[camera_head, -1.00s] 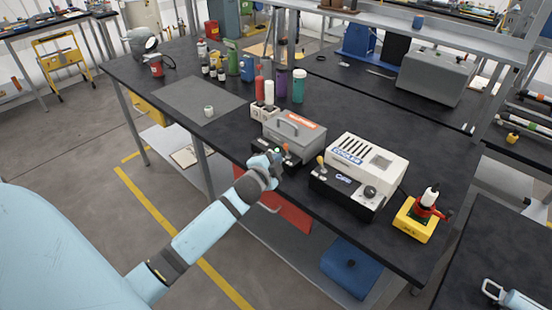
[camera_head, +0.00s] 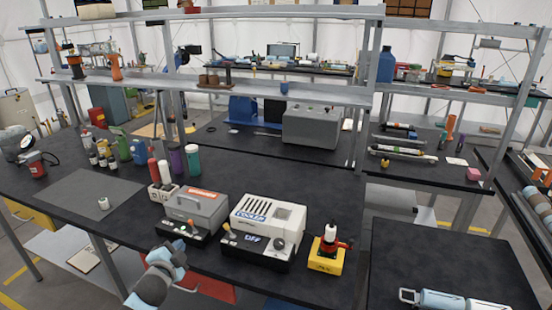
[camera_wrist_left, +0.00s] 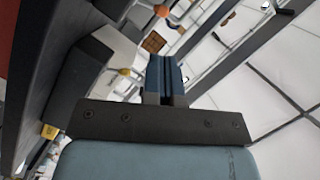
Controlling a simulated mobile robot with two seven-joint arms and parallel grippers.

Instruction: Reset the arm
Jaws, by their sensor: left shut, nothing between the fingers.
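My left gripper (camera_head: 178,250) shows in the head view at the bottom, left of centre, at the front edge of the dark workbench (camera_head: 125,250). It is shut and empty, in front of the grey toaster-like machine (camera_head: 198,212). In the left wrist view its blue fingers (camera_wrist_left: 166,78) are together with nothing between them. A dark wrist plate hides part of that view. My right gripper is not in view.
A white cooler box (camera_head: 268,218) stands right of the grey machine. A yellow-based device (camera_head: 326,260) stands farther right. Bottles (camera_head: 125,150) and a grey mat (camera_head: 90,195) lie to the left. Shelves (camera_head: 250,92) rise behind. The right-hand table (camera_head: 440,262) is mostly bare.

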